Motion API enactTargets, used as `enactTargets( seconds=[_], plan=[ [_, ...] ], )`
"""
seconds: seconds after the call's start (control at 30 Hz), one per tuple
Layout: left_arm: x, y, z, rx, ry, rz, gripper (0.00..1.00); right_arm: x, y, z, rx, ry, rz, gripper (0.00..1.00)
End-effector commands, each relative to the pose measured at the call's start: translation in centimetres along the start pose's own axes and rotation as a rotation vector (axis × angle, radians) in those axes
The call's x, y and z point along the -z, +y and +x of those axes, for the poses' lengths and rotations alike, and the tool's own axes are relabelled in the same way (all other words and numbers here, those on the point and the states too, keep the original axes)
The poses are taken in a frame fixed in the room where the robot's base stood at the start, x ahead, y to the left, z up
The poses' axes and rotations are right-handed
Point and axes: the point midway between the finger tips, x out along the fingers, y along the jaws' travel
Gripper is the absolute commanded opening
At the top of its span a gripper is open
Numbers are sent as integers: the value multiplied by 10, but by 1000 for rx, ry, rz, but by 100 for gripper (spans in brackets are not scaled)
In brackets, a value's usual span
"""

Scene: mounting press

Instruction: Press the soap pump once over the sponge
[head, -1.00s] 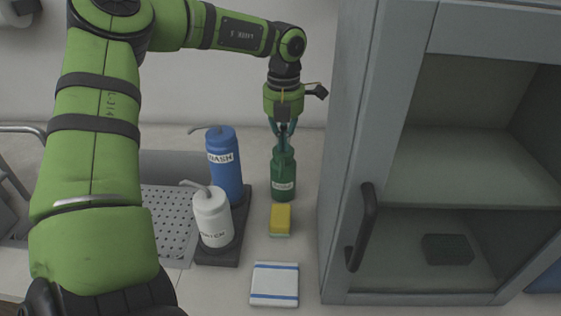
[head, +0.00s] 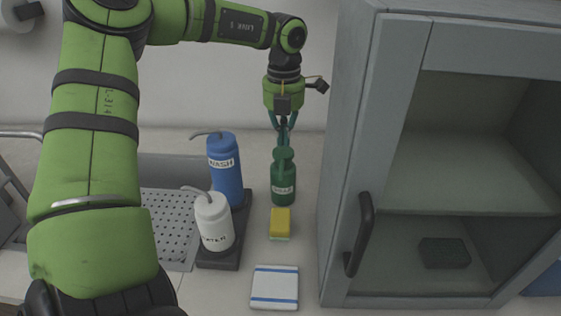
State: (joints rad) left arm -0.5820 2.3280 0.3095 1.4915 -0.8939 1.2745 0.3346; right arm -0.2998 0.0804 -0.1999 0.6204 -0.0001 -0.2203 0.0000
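A green bottle (head: 284,186) with a pale label stands upright on the counter, its top directly under my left gripper. The yellow sponge (head: 280,221) lies just in front of it. My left gripper (head: 283,141) points down with its fingertips together at the top of the green bottle. The fingers partly cover the bottle's top, so I cannot tell whether they touch it. A blue bottle (head: 226,180) labelled WASH and a white bottle (head: 214,225), both with spouts, stand to the left. My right gripper is not in view.
The blue and white bottles share a dark tray (head: 222,259) beside the perforated drainer (head: 172,222). A white cloth with blue stripes (head: 274,287) lies in front of the sponge. A grey cabinet (head: 338,230) stands close on the right.

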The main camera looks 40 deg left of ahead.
Motion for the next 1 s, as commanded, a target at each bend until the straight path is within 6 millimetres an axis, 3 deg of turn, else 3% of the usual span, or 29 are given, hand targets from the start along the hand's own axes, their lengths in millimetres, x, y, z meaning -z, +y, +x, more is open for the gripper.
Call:
enactTargets(
  seconds=[0.63,1.0],
  plan=[
    [0,0,-3,0,-1,0,0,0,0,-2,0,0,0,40],
    [0,0,-38,-1,-1,-1,0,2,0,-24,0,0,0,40]
  ],
)
